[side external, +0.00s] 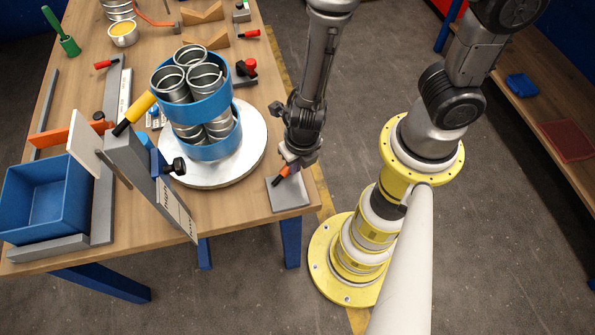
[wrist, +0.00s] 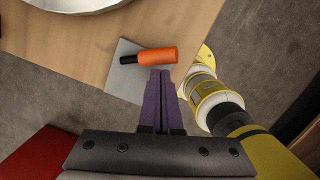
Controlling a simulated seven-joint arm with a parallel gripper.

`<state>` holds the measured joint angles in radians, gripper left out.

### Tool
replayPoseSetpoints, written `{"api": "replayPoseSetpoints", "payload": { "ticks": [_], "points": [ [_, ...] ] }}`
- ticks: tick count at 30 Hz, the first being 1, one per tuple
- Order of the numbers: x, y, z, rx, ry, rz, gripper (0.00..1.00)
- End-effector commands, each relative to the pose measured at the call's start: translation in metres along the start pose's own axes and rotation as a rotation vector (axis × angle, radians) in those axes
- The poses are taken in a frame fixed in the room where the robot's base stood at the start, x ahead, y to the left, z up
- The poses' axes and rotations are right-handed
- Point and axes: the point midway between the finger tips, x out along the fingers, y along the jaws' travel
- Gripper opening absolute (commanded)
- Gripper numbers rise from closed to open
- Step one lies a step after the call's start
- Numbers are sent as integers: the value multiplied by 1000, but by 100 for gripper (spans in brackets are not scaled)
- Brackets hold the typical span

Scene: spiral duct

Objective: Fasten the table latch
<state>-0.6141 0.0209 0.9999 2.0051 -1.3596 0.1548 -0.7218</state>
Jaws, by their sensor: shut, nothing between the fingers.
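The table latch shows as an orange handle with a black end on a grey plate at the table's right front corner. In the side view the orange handle (side external: 282,174) is partly covered by my gripper, and the grey plate (side external: 290,196) lies flat under it. In the wrist view the orange handle (wrist: 158,56) lies crosswise just beyond my fingertips, its black end to the left, over the grey plate (wrist: 122,88). My gripper (side external: 288,164) is shut and empty, its purple fingers (wrist: 160,72) together at the handle's near side. I cannot tell whether they touch it.
A white round turntable (side external: 257,150) with blue rings (side external: 218,104) around metal ducts stands left of my gripper. A grey upright board (side external: 140,165), a blue bin (side external: 45,200) and a yellow handle (side external: 140,106) are farther left. The table edge lies close on the right.

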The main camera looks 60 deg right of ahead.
Motion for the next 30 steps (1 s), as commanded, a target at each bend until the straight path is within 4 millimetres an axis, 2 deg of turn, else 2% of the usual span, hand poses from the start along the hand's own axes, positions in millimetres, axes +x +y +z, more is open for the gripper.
{"api": "replayPoseSetpoints", "payload": {
  "ticks": [7, 30],
  "points": [
    [-24, -2, -30, -7, -2, 3, 0],
    [-84, -2, -27, 1, -2, 1, 0]
  ]
}}
